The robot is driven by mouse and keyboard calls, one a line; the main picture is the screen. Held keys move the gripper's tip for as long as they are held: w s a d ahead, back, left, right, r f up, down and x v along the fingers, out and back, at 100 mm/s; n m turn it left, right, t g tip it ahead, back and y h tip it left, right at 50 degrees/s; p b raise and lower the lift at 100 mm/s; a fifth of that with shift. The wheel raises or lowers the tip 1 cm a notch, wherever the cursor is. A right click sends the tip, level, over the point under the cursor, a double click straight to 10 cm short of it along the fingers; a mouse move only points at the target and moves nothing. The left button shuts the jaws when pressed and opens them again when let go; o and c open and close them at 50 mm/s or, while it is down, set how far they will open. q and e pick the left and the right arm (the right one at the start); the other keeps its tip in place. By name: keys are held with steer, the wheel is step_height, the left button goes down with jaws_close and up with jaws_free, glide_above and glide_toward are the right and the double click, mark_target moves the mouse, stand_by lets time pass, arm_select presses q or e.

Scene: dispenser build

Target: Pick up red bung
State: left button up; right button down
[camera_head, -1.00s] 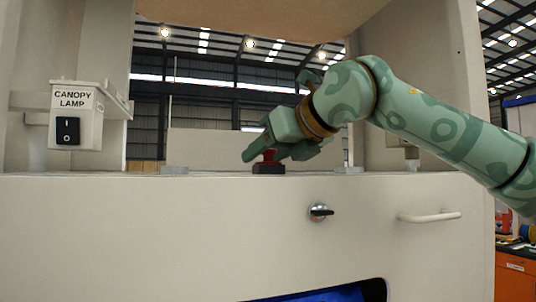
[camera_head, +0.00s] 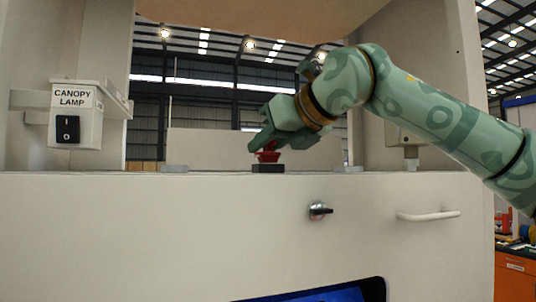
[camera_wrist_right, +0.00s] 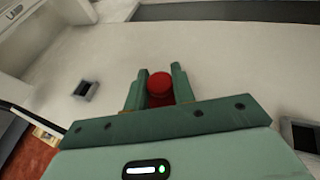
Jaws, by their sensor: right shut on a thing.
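The red bung (camera_head: 268,155) is between the fingers of my right gripper (camera_head: 262,147), just above a dark block (camera_head: 268,169) on the cabinet's top surface. In the right wrist view the bung's round red top (camera_wrist_right: 160,84) sits between the two green fingertips of my right gripper (camera_wrist_right: 156,80), which is shut on it. The bung looks upright. I cannot tell for sure whether its lower end is clear of the dark block. My left gripper is not in view.
A canopy lamp switch box (camera_head: 76,115) is on the left wall. Grey fittings (camera_head: 174,168) (camera_head: 349,169) lie on the cabinet top either side of the dark block.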

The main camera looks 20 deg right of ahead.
steer(key=s+d+r+b, duration=0.1)
steer(key=s+d+r, duration=0.3)
steer(key=s+r, duration=0.7)
steer(key=shift+s+r+b, duration=0.2)
steer(key=shift+s+b, duration=0.1)
steer(key=shift+s, duration=1)
steer(key=c, duration=2)
jaws_free()
jaws_close()
step_height(320, 180, up, 7)
steer(key=p, duration=0.7)
steer(key=shift+p, duration=0.3)
